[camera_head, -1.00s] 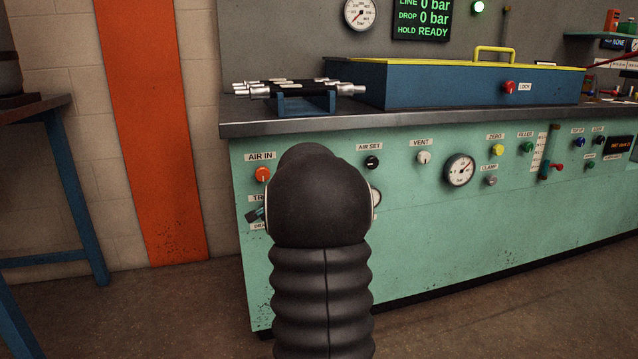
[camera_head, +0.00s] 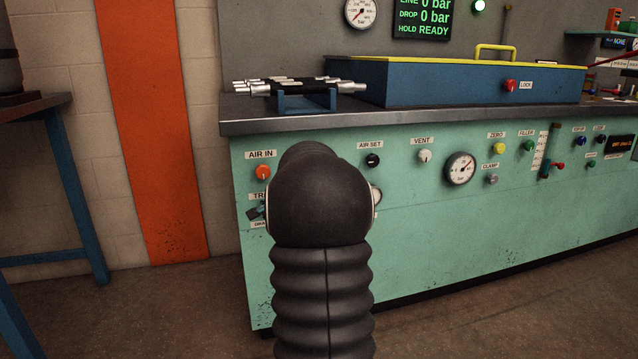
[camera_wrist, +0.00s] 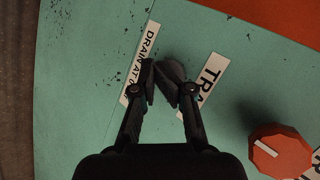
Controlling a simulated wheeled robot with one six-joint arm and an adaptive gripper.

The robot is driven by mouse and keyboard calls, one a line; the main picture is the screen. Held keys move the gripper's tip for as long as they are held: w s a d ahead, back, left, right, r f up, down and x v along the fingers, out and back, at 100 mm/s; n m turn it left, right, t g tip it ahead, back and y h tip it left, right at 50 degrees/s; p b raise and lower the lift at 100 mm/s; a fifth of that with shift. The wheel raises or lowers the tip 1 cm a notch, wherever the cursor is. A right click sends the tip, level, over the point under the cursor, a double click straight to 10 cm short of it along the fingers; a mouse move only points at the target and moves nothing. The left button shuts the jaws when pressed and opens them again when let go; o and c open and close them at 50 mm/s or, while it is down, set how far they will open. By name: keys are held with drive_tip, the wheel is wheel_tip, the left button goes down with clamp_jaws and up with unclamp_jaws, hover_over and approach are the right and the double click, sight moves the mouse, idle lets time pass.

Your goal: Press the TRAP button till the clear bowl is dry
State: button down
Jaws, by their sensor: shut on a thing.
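My gripper (camera_wrist: 164,82) is at the green panel, its fingertips between the TRAP label (camera_wrist: 208,80), partly hidden by a finger, and the drain label (camera_wrist: 141,62). The fingers are shut on a dark rounded part (camera_wrist: 173,68) at the panel, where the TRAP button would be; its shape is mostly hidden. In the head view my arm covers most of this spot, and only a bit of my gripper (camera_head: 256,213) shows at the left of the arm. No clear bowl can be made out in either view.
The orange AIR IN knob (camera_head: 263,172) is just above; it also shows in the wrist view (camera_wrist: 280,150). AIR SET (camera_head: 372,160) and VENT (camera_head: 425,156) knobs are to the right. The bench top (camera_head: 350,119) overhangs the panel. A blue table (camera_head: 75,190) stands left.

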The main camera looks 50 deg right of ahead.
drive_tip(key=shift+s, duration=0.1)
drive_tip(key=s+a+b, duration=0.2)
drive_tip(key=s+a, duration=0.1)
drive_tip(key=s, duration=0.2)
drive_tip(key=shift+a, duration=0.15)
idle(0.4)
idle(0.8)
drive_tip(key=s+a+f+n+g+y+p, duration=0.1)
drive_tip(key=s+a+f+n+g, duration=0.15)
drive_tip(key=s+a, duration=0.4)
drive_tip(key=s+a+f+n+g+y+p, duration=0.1)
drive_tip(key=s+a+f+n+g, duration=0.1)
drive_tip(key=s+a+n, duration=0.45)
drive_tip(key=s+a+r+n+p, duration=0.2)
drive_tip(key=s+a+r, duration=0.2)
drive_tip(key=a, duration=0.3)
drive_tip(key=s+a+r+n+p, duration=0.3)
drive_tip(key=s+a, duration=0.2)
drive_tip(key=a, duration=0.3)
drive_tip(key=s+a+r+n+p, duration=0.3)
drive_tip(key=s+a+r, duration=0.1)
drive_tip(key=a, duration=0.3)
drive_tip(key=shift+s+a+r, duration=0.3)
drive_tip(key=shift+s+r, duration=0.05)
drive_tip(key=shift+s, duration=0.4)
